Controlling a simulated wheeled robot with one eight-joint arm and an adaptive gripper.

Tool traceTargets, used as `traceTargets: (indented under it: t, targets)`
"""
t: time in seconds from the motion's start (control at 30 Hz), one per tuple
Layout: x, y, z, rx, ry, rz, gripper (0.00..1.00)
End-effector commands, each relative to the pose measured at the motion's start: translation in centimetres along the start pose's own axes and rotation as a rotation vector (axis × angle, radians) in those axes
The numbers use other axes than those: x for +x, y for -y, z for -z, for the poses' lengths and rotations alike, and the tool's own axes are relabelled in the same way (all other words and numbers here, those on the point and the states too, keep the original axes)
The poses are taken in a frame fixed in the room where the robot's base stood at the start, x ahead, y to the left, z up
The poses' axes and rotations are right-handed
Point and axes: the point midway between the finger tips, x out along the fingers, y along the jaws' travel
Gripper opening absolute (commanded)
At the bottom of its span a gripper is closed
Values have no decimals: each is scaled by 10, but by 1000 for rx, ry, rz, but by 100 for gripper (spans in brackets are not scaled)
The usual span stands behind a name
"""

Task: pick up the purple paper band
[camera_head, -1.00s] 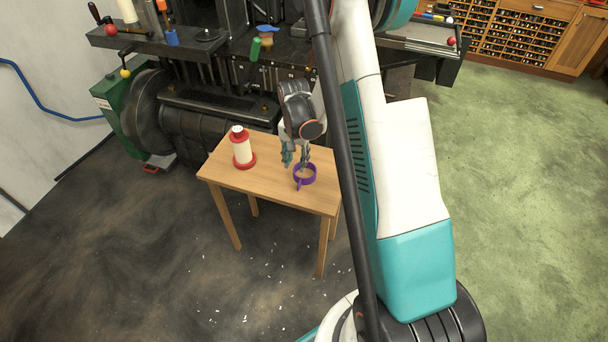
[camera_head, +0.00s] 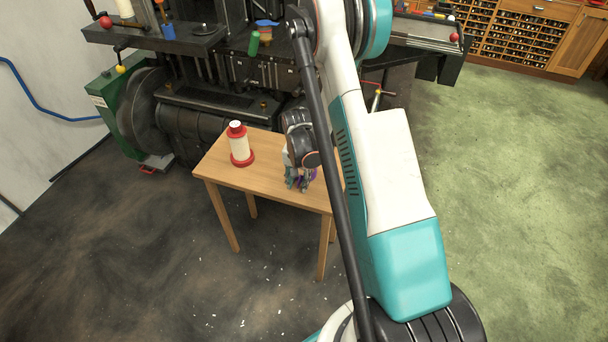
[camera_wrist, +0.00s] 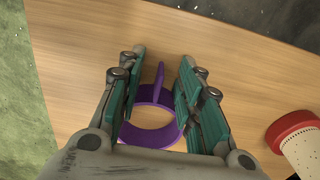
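The purple paper band (camera_wrist: 147,137) is a ring with a narrow tab sticking out. It lies on the small wooden table (camera_head: 226,178). In the wrist view my gripper (camera_wrist: 163,58) is open, with one teal-padded finger on each side of the band and the tab between them. The right finger covers part of the ring's edge. I cannot tell whether either finger touches it. In the head view my gripper (camera_head: 300,184) is low over the table's right part and hides most of the band.
A red and white spool-like object (camera_head: 239,146) stands on the table to the left of my gripper; it also shows at the lower right of the wrist view (camera_wrist: 294,128). A dark machine (camera_head: 205,115) stands behind the table. The table's front left is bare.

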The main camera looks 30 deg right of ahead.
Motion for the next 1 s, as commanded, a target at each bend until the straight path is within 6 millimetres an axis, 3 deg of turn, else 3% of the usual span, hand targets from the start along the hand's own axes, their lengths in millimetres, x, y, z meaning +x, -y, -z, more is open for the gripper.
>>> traceTargets:
  t: [0.2,0.37,0.77,1.0]
  targets:
    - [0,0,0,0,0,0,33]
    - [0,0,0,0,0,0,0]
    - [0,0,0,0,0,0,0]
    - [-15,0,0,0,0,0,0]
